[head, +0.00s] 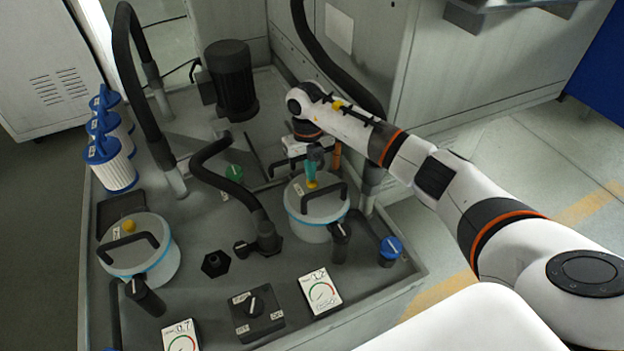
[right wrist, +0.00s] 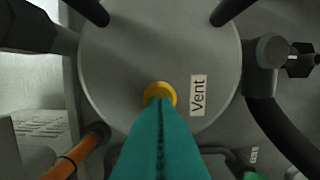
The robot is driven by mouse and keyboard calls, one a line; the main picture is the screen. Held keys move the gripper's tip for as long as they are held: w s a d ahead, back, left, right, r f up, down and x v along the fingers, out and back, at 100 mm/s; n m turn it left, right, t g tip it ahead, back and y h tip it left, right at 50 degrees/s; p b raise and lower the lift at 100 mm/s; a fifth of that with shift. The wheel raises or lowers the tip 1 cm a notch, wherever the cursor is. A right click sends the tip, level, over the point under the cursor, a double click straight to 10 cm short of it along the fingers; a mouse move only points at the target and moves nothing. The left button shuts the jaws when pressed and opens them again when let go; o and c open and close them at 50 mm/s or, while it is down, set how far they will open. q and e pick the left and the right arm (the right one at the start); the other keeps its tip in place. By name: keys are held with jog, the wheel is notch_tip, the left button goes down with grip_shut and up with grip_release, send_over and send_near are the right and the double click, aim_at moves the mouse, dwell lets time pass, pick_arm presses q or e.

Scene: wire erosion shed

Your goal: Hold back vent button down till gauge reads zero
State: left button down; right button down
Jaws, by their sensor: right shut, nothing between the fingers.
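The farther canister (head: 318,212), light grey with a blue band, has a yellow vent button (right wrist: 160,95) on its lid beside a "Vent" label (right wrist: 197,95). My right gripper (head: 312,180) points down at this button, its teal fingers shut with nothing between them. In the right wrist view the fingertips (right wrist: 160,100) overlap the button and seem to touch it; I cannot tell whether it is pressed down. A white gauge (head: 320,292) near the front right seems to show 1.2. Another gauge (head: 181,340) at the front left seems to show 0.7. My left gripper is not in view.
A nearer canister (head: 150,262) with its own yellow button (head: 129,226) stands at left. Black handles arch over both lids. A selector switch (head: 257,313) sits between the gauges. Blue-capped filters (head: 109,165), a black motor (head: 232,80) and hoses crowd the back and left.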

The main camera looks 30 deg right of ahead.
jog(key=w, duration=0.1)
jog(key=w+b, duration=0.2)
jog(key=shift+d+r, duration=0.1)
jog(key=shift+r, duration=0.15)
jog(key=shift+w+r, duration=0.1)
jog(key=shift+r, duration=0.1)
notch_tip(320, 180, up, 12)
jog(key=w, duration=0.1)
dwell(0.6)
